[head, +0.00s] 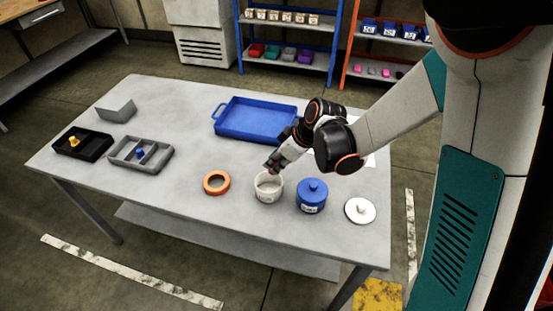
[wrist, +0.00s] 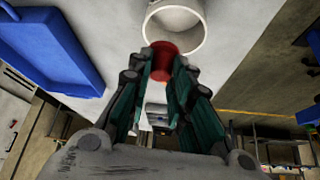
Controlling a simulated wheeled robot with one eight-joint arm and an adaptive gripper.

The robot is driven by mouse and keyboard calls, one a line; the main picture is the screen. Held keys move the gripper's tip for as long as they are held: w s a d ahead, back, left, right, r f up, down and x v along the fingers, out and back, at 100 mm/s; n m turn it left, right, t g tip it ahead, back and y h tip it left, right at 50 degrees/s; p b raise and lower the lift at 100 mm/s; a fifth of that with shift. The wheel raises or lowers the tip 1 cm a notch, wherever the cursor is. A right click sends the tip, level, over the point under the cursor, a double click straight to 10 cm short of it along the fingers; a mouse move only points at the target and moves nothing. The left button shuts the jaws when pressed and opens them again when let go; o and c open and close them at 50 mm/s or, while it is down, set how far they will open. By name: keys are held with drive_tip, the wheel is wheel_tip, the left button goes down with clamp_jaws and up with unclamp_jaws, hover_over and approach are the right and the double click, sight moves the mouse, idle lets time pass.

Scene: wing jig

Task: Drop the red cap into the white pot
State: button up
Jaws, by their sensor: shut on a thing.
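The white pot (head: 268,193) stands open on the grey table, between an orange ring and a blue lidded pot. In the wrist view the pot (wrist: 193,45) shows at the top, its round opening facing the camera. My gripper (head: 270,168) is at the pot's rim in the head view. In the wrist view my gripper (wrist: 162,72) is shut on the red cap (wrist: 162,58). The cap overlaps the near part of the pot's opening in that view. I cannot tell exactly how high it is above the rim. Only a little red shows in the head view.
The orange ring (head: 216,182) lies left of the pot. The blue lidded pot (head: 312,195) and a white lid (head: 360,210) are to its right. A blue tray (head: 218,133) lies behind. A black tray (head: 64,149) and a grey divided tray (head: 120,160) are at left.

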drive_tip(key=o, duration=0.9)
drive_tip(key=shift+s+v, duration=0.15)
drive_tip(key=shift+v, duration=2.85)
drive_tip(key=shift+s+v, duration=0.1)
drive_tip(key=shift+v, duration=2.9)
drive_tip(key=shift+a, duration=0.25)
drive_tip(key=shift+w, duration=0.1)
